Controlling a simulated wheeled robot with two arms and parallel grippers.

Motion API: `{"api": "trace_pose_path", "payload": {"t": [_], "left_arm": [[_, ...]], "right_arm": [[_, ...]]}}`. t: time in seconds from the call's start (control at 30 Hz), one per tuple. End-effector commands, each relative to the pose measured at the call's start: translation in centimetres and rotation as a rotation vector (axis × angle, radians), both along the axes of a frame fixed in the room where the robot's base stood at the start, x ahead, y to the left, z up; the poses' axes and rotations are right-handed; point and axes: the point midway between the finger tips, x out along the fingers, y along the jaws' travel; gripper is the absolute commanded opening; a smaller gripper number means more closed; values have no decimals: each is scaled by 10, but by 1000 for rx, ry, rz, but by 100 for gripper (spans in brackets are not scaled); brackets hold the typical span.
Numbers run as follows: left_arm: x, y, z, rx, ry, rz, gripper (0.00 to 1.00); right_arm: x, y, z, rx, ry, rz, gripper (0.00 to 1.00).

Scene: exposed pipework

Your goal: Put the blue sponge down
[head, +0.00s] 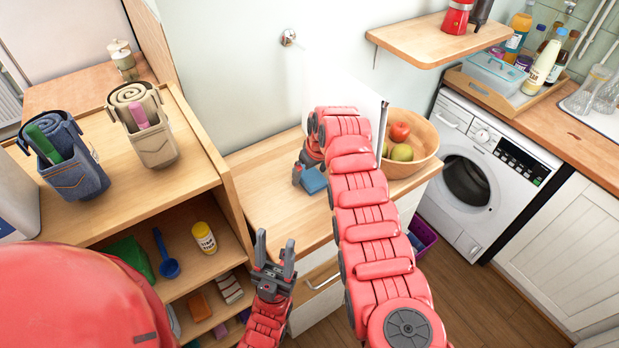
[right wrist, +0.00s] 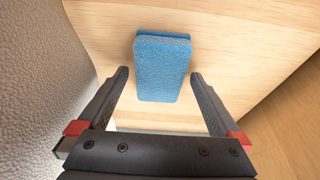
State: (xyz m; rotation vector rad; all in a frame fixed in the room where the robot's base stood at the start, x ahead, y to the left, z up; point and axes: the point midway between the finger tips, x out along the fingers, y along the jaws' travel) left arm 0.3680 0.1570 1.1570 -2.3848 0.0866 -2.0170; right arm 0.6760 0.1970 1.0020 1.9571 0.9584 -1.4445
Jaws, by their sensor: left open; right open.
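The blue sponge (head: 313,180) rests on the wooden top of a low cabinet (head: 262,200) in the head view, beside my right gripper (head: 299,174). In the right wrist view the sponge (right wrist: 162,68) lies ahead of and partly between the two fingers of my right gripper (right wrist: 160,85). The fingers are apart, with a gap on both sides of the sponge. My left gripper (head: 273,250) is open and empty, with its fingers pointing up, in front of the cabinet.
A wooden bowl of fruit (head: 425,145) stands right of my right arm on the cabinet. A shelf unit (head: 190,150) with fabric baskets stands at left. A wall shelf (head: 420,45) hangs above, and a washing machine (head: 480,165) stands at right.

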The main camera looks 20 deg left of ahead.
Motion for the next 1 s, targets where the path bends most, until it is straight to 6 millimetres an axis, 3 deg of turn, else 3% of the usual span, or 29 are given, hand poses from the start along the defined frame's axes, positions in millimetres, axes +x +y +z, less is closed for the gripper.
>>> {"api": "trace_pose_path", "payload": {"t": [0.37, 0.83, 1.0], "left_arm": [[0, 0, -1, 0, 0, 0, 50], [0, 0, -1, 0, 0, 0, 50], [0, 0, -1, 0, 0, 0, 50]], "right_arm": [[0, 0, -1, 1, -1, 0, 98], [0, 0, -1, 1, -1, 0, 14], [0, 0, 0, 1, -1, 0, 13]]}}
